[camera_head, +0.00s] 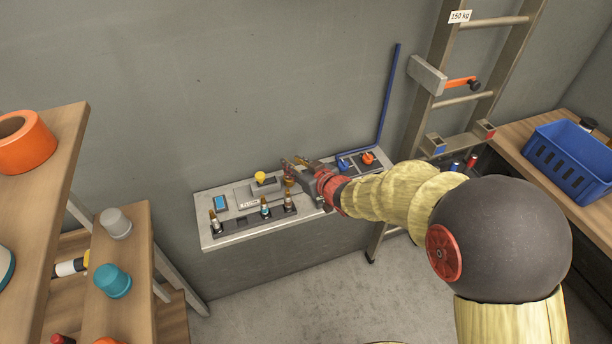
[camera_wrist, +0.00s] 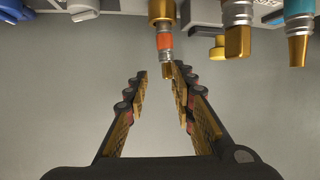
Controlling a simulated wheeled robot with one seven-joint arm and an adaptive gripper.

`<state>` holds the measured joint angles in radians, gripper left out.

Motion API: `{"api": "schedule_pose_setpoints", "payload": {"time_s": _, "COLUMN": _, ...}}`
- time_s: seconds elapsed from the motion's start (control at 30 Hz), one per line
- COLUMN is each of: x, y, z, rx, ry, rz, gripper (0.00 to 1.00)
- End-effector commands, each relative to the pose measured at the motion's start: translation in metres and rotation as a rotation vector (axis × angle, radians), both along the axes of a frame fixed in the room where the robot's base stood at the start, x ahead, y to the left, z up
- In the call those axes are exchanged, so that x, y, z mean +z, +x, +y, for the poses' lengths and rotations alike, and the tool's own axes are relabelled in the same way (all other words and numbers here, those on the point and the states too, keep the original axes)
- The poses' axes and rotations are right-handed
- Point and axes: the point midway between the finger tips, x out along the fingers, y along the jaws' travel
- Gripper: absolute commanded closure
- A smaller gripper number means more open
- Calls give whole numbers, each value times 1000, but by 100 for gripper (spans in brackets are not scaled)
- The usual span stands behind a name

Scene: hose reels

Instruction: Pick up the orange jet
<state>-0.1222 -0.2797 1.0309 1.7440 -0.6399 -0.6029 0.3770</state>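The gripper is open. The tip shows near the fingertips, closer to the right finger; I cannot tell whether they touch. In the head view my gripper (camera_head: 295,171) is over the back of the grey bench, and I cannot make out the orange jet there.
The grey bench (camera_head: 225,238) holds several upright nozzles (camera_head: 264,207), a yellow knob (camera_head: 260,176) and an orange knob (camera_head: 367,158). A ladder (camera_head: 435,90) leans behind, right of the bench.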

Motion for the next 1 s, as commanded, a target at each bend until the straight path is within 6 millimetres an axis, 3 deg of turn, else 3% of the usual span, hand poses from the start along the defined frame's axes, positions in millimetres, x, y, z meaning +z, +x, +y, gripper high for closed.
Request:
{"api": "schedule_pose_setpoints", "payload": {"time_s": 0.03, "x": -20, "y": -5, "z": 4, "rx": 13, "ry": 3, "rz": 20, "gripper": 75}}
{"api": "schedule_pose_setpoints", "payload": {"time_s": 0.3, "x": -38, "y": -7, "z": 13, "rx": 36, "ry": 11, "rz": 31, "gripper": 75}}
{"api": "schedule_pose_setpoints", "payload": {"time_s": 0.77, "x": -62, "y": 38, "z": 34, "rx": 35, "ry": 12, "rz": 26, "gripper": 75}}
{"api": "schedule_pose_setpoints", "payload": {"time_s": 1.0, "x": -60, "y": 56, "z": 44, "rx": 34, "ry": 16, "rz": 16, "gripper": 75}}
